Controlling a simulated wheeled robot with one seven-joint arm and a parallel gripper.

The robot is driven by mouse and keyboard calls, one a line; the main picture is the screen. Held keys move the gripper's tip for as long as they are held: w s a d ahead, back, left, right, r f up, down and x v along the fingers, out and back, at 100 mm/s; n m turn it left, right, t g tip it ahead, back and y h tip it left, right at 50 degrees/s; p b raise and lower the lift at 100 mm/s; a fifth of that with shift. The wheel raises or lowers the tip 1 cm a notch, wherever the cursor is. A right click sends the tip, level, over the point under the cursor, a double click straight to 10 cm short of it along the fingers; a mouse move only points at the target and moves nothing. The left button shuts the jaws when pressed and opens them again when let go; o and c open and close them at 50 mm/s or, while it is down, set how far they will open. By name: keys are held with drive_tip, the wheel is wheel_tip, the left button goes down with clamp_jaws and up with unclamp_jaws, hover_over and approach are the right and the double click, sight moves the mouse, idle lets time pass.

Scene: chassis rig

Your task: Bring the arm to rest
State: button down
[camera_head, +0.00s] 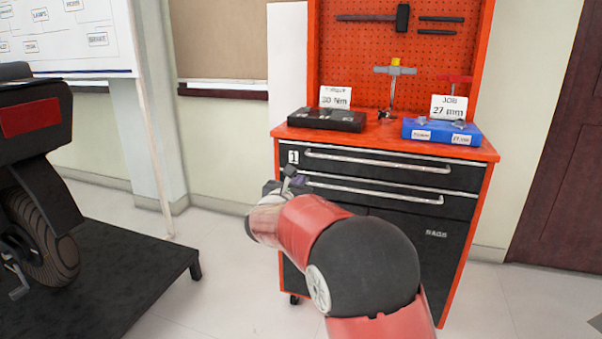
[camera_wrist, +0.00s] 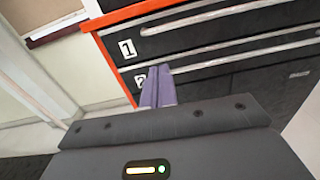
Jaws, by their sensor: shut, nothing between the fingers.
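My gripper (camera_wrist: 158,88) shows in the wrist view with its two purple-grey fingers together and nothing between them. The fingers point toward the front of the tool cabinet, over the left end of the drawer marked 2. In the head view my red and black arm reaches forward from the bottom, and the gripper (camera_head: 290,182) is small and partly hidden by the wrist, in front of the cabinet's left drawer edge. I cannot tell whether it touches the cabinet.
The orange and black tool cabinet (camera_head: 405,210) stands ahead with its drawers shut. On its top are a black case (camera_head: 327,120) and a blue case (camera_head: 440,132). A motorcycle wheel (camera_head: 40,235) rests on a dark platform (camera_head: 110,270) at left. Floor between platform and cabinet is clear.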

drive_tip(key=s+d+r+m+g+h, duration=0.35)
drive_tip(key=s+d+m, duration=0.45)
drive_tip(key=d, duration=0.4)
drive_tip(key=s+d+f+m+g+y+p, duration=0.1)
drive_tip(key=s+d+m+g, duration=0.2)
drive_tip(key=s+d+m, duration=0.35)
drive_tip(key=s+d+f+m+g+y, duration=0.1)
drive_tip(key=s+d+m+g, duration=0.25)
drive_tip(key=s, duration=0.55)
drive_tip(key=s+a+f+m+y, duration=0.2)
drive_tip(key=s+m, duration=0.2)
drive_tip(key=s, duration=0.3)
drive_tip(key=s+a+f+m+y, duration=0.1)
drive_tip(key=s+f+m+y, duration=0.1)
drive_tip(key=s+m, duration=0.3)
drive_tip(key=s+a+f+m+g+y+p, duration=0.1)
drive_tip(key=s+a+f+m+y, duration=0.1)
drive_tip(key=s, duration=0.7)
drive_tip(key=m+y, duration=0.1)
drive_tip(key=m, duration=0.1)
drive_tip(key=shift+a+f+m, duration=0.3)
drive_tip(key=shift+m, duration=0.1)
drive_tip(key=shift+r, duration=0.1)
